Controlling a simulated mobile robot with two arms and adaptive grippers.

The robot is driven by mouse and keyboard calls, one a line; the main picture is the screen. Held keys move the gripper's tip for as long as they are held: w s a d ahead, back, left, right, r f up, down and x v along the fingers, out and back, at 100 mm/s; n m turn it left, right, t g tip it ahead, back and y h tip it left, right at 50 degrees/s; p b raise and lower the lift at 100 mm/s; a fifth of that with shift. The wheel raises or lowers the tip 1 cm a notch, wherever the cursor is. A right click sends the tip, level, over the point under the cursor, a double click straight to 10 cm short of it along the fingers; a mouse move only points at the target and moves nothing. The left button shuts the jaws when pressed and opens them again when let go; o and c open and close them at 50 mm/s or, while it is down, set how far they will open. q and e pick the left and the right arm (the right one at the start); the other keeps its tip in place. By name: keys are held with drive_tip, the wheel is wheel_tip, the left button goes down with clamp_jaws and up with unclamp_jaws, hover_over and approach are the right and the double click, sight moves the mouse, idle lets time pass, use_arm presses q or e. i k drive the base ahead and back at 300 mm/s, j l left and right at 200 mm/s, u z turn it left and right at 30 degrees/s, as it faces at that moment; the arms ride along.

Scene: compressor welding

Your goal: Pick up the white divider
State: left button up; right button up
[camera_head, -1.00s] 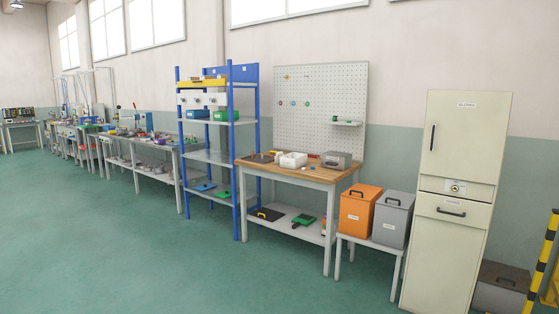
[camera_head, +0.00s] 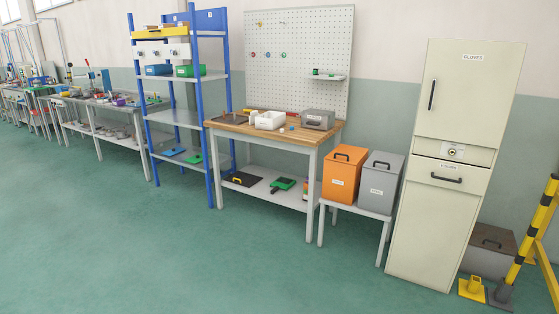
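I cannot tell for sure which thing is the white divider. A white open box-like piece (camera_head: 269,121) sits on the wooden top of the workbench (camera_head: 313,133), left of a grey metal box (camera_head: 318,119). A row of white panels with round dark knobs (camera_head: 160,51) is on the blue shelf rack (camera_head: 199,110), below a yellow tray (camera_head: 160,31). All of these are some distance ahead of me. Neither of my grippers is in view.
An orange box (camera_head: 343,174) and a grey box (camera_head: 378,184) stand on a low stand right of the workbench. A tall cream cabinet (camera_head: 438,225) stands further right, near a yellow-black barrier (camera_head: 535,230). The green floor (camera_head: 190,260) in front is clear.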

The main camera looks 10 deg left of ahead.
sight(254, 114)
drive_tip(key=i+j+u, duration=0.1)
drive_tip(key=i+u, duration=0.35)
drive_tip(key=i, duration=1.9)
